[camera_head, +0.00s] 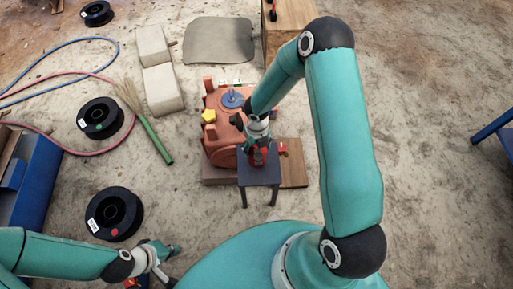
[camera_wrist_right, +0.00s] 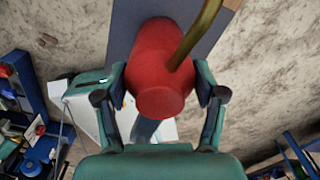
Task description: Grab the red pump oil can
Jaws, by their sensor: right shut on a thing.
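The red pump oil can (camera_wrist_right: 160,75) is between the two fingers of my right gripper (camera_wrist_right: 160,92) in the right wrist view. Both fingers press against its sides, and a brass-coloured spout rises from it. In the head view my right gripper (camera_head: 258,148) is over a small dark table (camera_head: 259,172), and the can is mostly hidden by it. I cannot tell whether the can still touches the table. My left gripper (camera_head: 160,255) is low at the left, away from the can, and its fingers are too small to judge.
A red-orange machine (camera_head: 222,135) stands right behind the small table, with a wooden board (camera_head: 293,165) beside it. Black spools (camera_head: 114,214), a green-handled broom (camera_head: 155,138) and pale blocks (camera_head: 162,88) lie to the left. The sandy ground at right is mostly clear.

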